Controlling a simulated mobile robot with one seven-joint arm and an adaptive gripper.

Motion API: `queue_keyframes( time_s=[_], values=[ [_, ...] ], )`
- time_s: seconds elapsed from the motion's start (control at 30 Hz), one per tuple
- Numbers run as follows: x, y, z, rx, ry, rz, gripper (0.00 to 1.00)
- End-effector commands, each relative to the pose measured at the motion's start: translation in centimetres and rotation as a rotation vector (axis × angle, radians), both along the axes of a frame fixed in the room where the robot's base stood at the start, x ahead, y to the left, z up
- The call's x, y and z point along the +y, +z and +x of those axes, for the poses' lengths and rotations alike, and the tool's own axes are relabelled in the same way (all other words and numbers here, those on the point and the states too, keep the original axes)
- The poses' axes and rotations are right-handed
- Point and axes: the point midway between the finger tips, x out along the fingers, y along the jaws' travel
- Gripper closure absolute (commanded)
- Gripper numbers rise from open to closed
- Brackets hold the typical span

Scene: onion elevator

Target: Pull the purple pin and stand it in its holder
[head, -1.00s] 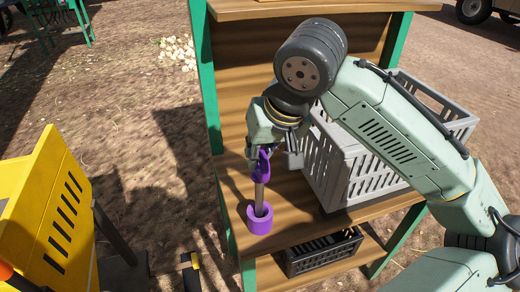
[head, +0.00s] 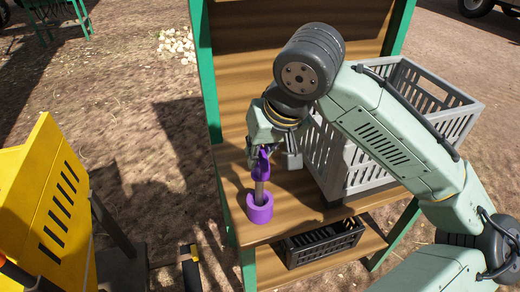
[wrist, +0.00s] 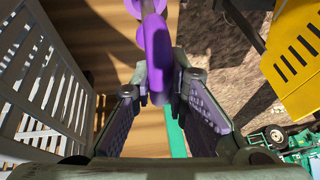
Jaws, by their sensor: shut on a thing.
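The purple pin (head: 263,170) has a purple looped handle and a grey metal shaft. It stands about upright, its lower end inside the purple cup-shaped holder (head: 260,209) on the wooden shelf's front left corner. Whether it touches the bottom is hidden by the holder's wall. My gripper (head: 266,152) is just above the holder and shut on the pin's handle. In the wrist view the purple handle (wrist: 158,55) lies between the fingertips (wrist: 160,82).
A grey slatted crate (head: 345,165) stands on the shelf (head: 300,207) right of my gripper. A black crate (head: 320,243) sits on the lower shelf. A yellow machine (head: 40,215) stands at left. Green posts frame the shelf.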

Motion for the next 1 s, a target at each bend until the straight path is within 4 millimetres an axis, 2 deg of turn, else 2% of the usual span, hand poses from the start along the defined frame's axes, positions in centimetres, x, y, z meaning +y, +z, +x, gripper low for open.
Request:
queue_keyframes(
  time_s=[0.07, 0.1, 0.43, 0.77, 0.87, 1.0],
  values=[
    [0.0, 0.1, 0.0, -0.002, 0.000, 0.001, 1.00],
    [0.0, 0.1, 0.0, -0.002, 0.000, 0.001, 0.85],
    [0.0, 0.0, 0.0, -0.001, 0.000, 0.000, 0.63],
    [0.0, 0.2, 0.0, 0.000, 0.000, 0.000, 0.62],
    [-0.2, 1.0, -0.2, -0.002, -0.002, 0.000, 0.62],
    [-0.8, 3.3, -1.1, -0.003, -0.001, 0.000, 0.62]
  ],
)
